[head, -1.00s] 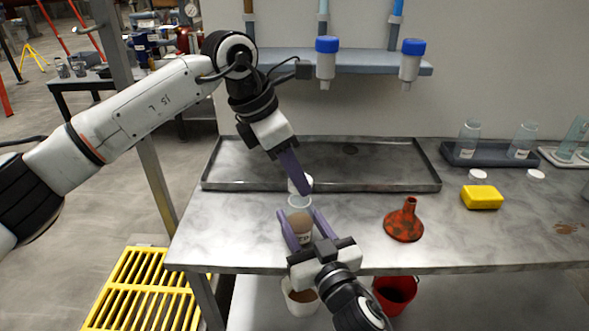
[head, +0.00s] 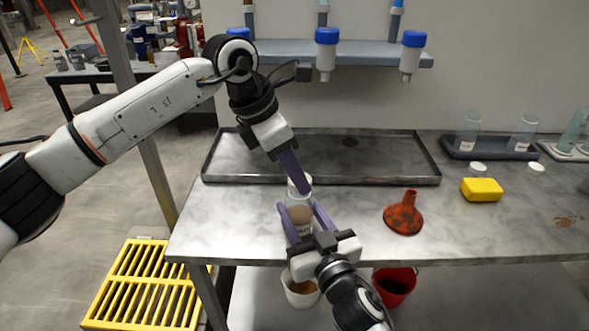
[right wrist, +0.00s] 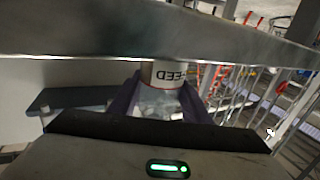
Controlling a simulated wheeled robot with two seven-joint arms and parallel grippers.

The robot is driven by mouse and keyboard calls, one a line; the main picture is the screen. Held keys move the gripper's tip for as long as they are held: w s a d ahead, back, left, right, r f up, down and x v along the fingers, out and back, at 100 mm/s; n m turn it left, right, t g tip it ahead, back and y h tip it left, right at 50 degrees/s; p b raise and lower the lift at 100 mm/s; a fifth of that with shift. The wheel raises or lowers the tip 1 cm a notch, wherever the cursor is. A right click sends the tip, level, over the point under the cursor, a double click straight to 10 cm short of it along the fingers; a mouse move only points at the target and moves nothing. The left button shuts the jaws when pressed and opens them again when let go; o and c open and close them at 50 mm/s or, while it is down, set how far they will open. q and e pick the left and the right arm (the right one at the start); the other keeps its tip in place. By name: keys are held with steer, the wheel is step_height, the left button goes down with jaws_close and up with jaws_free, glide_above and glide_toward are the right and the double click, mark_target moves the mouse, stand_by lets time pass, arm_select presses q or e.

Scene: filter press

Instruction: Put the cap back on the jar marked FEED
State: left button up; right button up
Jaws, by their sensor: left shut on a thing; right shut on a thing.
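The jar marked FEED (head: 299,228) stands upright at the front of the grey table, with brown contents visible through its clear wall. Its FEED label (right wrist: 168,76) shows upside down in the right wrist view. My right gripper (head: 300,207) is shut on the jar from the front, one finger on each side. My left gripper (head: 303,190) is shut on the white cap (head: 293,187) and holds it at the jar's mouth. The purple finger hides part of the cap. I cannot tell whether the cap touches the rim.
An orange funnel (head: 403,216) and a yellow sponge (head: 482,190) lie to the right. A long metal tray (head: 421,179) is behind the jar. Two white caps (head: 478,168) lie near a dark tray with jars (head: 467,131). A white bucket (head: 301,294) and a red bucket (head: 394,287) sit below.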

arm_select(q)
steer(key=shift+f, duration=0.4)
steer(key=m, duration=0.1)
steer(key=m+g, duration=0.1)
steer(key=m, duration=0.2)
steer(key=shift+w+g, duration=0.3)
steer(key=shift+g, duration=0.1)
steer(key=m+g, duration=0.1)
steer(key=m, duration=0.1)
steer(key=m+g, duration=0.1)
steer(key=m, duration=0.2)
steer(key=shift+w+m, duration=0.15)
steer(key=shift+m, duration=0.15)
steer(key=o, duration=1)
steer(key=shift+r, duration=2.3)
